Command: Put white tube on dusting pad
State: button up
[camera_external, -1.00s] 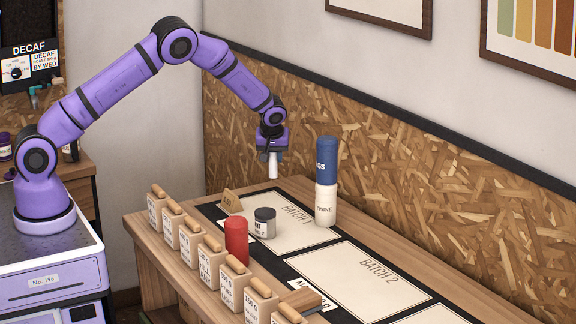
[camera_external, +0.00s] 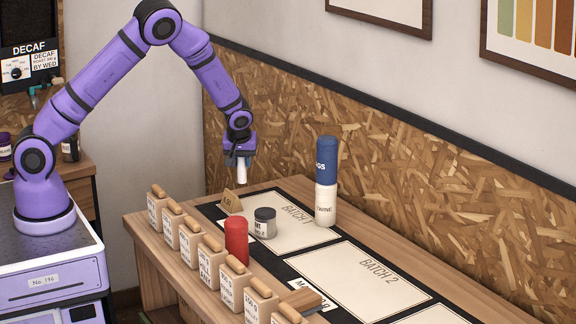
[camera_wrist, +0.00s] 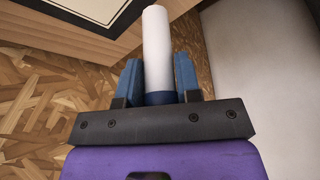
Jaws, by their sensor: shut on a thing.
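The white tube (camera_external: 241,174) is in my gripper (camera_external: 239,160) and hangs below it, close to upright, in the air near the far left end of the table. In the wrist view the white tube (camera_wrist: 157,48) stands between the two blue fingers of my gripper (camera_wrist: 157,80), with a dark blue band at its base. My gripper is shut on it. I cannot pick out a dusting pad for certain; the table bears pale mats labelled BATCH 1 (camera_external: 290,238) and BATCH 2 (camera_external: 345,285).
On or beside the BATCH 1 mat stand a blue container (camera_external: 326,160) on a white one (camera_external: 325,204), a grey-lidded jar (camera_external: 265,224) and a red cylinder (camera_external: 236,240). Several labelled wooden-topped bags (camera_external: 190,242) line the front edge. A brush (camera_external: 303,300) lies near BATCH 2.

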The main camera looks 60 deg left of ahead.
jog(key=w+d+r+m+t, duration=0.1)
jog(key=d+m, duration=0.1)
jog(key=d, duration=0.7)
jog(key=w+d+r+m, duration=0.1)
jog(key=d, duration=0.8)
jog(key=s+d+r+m+h, duration=0.1)
jog(key=s+d+m, duration=0.15)
jog(key=d, duration=0.75)
jog(key=s+d+r+m+h, duration=0.15)
jog(key=s+d, duration=0.25)
jog(key=d, duration=0.6)
jog(key=s+d+r+m, duration=0.1)
jog(key=s+d+r, duration=0.15)
jog(key=d, duration=0.65)
jog(key=m+h, duration=0.1)
jog(key=m, duration=0.2)
send_over(299, 296)
jog(key=shift+t, duration=0.4)
notch_tip(299, 296, down, 8)
jog(key=shift+f, duration=0.1)
jog(key=o, duration=0.6)
jog(key=shift+d+f, duration=0.1)
jog(key=o, duration=0.3)
